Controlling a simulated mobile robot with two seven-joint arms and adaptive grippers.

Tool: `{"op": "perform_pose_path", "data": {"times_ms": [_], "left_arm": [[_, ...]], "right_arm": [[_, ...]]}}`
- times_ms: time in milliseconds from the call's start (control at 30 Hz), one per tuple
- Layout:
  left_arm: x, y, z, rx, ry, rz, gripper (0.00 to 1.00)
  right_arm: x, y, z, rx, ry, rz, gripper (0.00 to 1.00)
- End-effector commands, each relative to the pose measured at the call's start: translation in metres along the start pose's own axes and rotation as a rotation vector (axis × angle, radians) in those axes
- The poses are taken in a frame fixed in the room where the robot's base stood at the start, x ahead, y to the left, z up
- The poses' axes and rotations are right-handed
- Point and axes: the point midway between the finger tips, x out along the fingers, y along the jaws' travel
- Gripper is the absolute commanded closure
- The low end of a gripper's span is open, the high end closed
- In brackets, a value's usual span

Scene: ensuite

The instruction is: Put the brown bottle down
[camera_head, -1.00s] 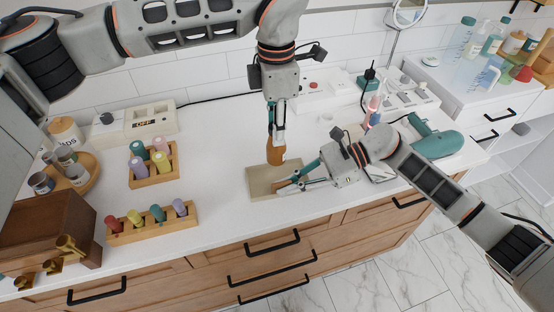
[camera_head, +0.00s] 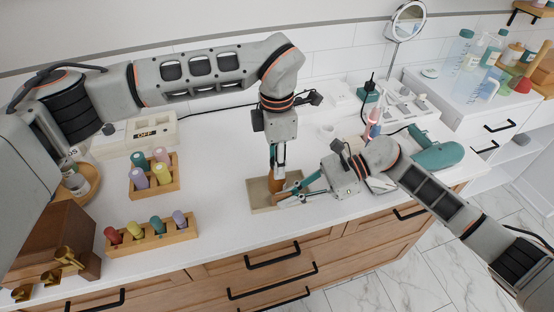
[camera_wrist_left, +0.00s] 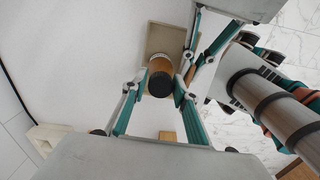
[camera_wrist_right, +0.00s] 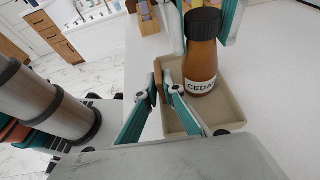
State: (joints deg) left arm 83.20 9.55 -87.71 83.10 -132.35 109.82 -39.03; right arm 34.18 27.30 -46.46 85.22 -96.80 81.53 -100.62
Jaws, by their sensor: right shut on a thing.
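The brown bottle (camera_wrist_right: 200,66) has a black cap and a label whose visible letters read "CEDA". It stands upright in the shallow beige tray (camera_wrist_right: 217,122), and shows in the head view (camera_head: 276,184). My left gripper (camera_head: 278,166) points down over it. Its fingers are open, one on each side of the bottle's top, as the left wrist view (camera_wrist_left: 160,82) shows. My right gripper (camera_wrist_right: 161,86) reaches in low from the right, beside the bottle at the tray. It is shut on a slim brown thing (camera_wrist_right: 158,78), mostly hidden by the fingers.
Two wooden racks with coloured bottles, a rear rack (camera_head: 155,181) and a front rack (camera_head: 152,238), stand left of the tray. A brown box (camera_head: 48,240) is at the far left. A teal hair dryer (camera_head: 437,151) lies at the right. The counter between racks and tray is clear.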

Motion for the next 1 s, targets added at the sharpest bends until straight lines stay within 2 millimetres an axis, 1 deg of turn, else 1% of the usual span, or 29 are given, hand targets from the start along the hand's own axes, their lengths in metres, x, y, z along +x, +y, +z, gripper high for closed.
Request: {"op": "perform_pose_path", "data": {"times_ms": [333, 467, 567, 800, 1000], "left_arm": [[-0.001, 0.0, 0.0, 0.0, 0.0, 0.0, 0.59], [-0.007, 0.001, 0.0, 0.0, 0.0, 0.001, 0.59], [-0.02, 0.001, 0.0, 0.0, 0.0, 0.004, 0.59], [-0.069, 0.001, 0.0, 0.0, 0.0, 0.005, 0.59], [-0.104, 0.001, 0.0, 0.0, 0.0, 0.003, 0.59]], "right_arm": [[0.0, 0.0, 0.001, -0.002, -0.001, 0.0, 1.0], [0.0, 0.0, 0.001, -0.002, -0.001, 0.0, 1.0], [0.0, 0.0, 0.001, -0.002, -0.001, 0.0, 1.0], [0.0, 0.0, 0.001, -0.002, -0.001, 0.0, 1.0], [0.0, 0.0, 0.001, -0.002, -0.001, 0.0, 1.0]]}}
